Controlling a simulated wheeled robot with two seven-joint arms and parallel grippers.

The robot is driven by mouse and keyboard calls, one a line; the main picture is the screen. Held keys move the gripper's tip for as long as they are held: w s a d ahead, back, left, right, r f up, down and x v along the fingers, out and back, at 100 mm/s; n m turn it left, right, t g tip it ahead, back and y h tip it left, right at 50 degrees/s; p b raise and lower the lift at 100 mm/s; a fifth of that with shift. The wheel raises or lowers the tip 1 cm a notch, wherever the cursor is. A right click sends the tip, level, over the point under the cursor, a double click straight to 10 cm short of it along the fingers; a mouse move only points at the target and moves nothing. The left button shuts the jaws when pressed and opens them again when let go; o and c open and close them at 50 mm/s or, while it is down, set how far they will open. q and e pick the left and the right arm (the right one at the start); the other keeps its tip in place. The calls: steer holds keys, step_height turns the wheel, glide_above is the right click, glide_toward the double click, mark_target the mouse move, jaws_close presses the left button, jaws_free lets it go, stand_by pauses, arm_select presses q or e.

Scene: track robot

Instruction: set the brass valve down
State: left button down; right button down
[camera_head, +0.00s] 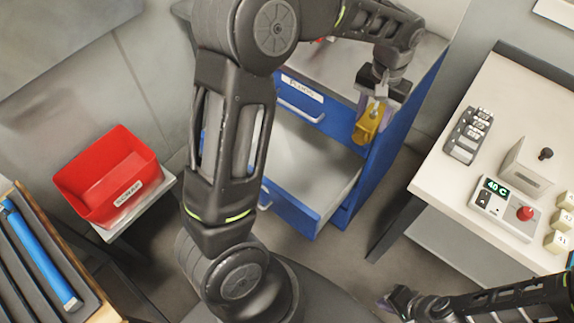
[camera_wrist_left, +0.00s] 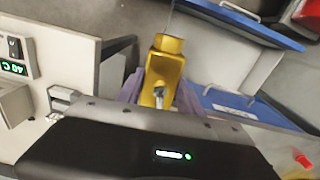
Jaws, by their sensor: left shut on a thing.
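The brass valve (camera_head: 369,124) is a golden-yellow body held in my left gripper (camera_head: 373,104), at the right edge of the blue drawer cabinet in the head view. In the left wrist view the valve (camera_wrist_left: 163,72) sits between the purple-grey fingers of my left gripper (camera_wrist_left: 160,98), which is shut on it. The valve hangs in the air beside the open drawer. My right gripper (camera_head: 398,302) is low at the bottom of the head view, away from the valve; its fingers are too small and dark to read.
The blue cabinet (camera_head: 395,135) has an open, empty-looking drawer (camera_head: 300,165). A red bin (camera_head: 110,175) stands on a small stand at left. A white bench (camera_head: 440,195) at right bears a control box with a 40 C display (camera_head: 505,205). A blue cylinder (camera_head: 40,255) lies in a rack at lower left.

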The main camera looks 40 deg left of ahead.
arm_select(q)
steer(key=s+a+f+n+b, duration=0.1)
steer(key=a+f+n+b, duration=0.7)
steer(key=f+n+b, duration=0.3)
steer(key=s+a+f+n+b, duration=0.2)
steer(key=a+f+n+b, duration=0.6)
steer(key=f+b, duration=0.5)
steer(key=n+b, duration=0.2)
steer(key=b, duration=0.2)
steer(key=shift+s+a+n, duration=0.2)
steer(key=shift+s+n, duration=0.05)
steer(key=shift+n, duration=0.15)
steer(key=shift+f, duration=0.1)
step_height(320, 180, down, 13)
steer(key=b, duration=0.3)
steer(key=shift+f, duration=0.2)
steer(key=shift+f+b, duration=0.75)
steer(key=shift+f, duration=1.5)
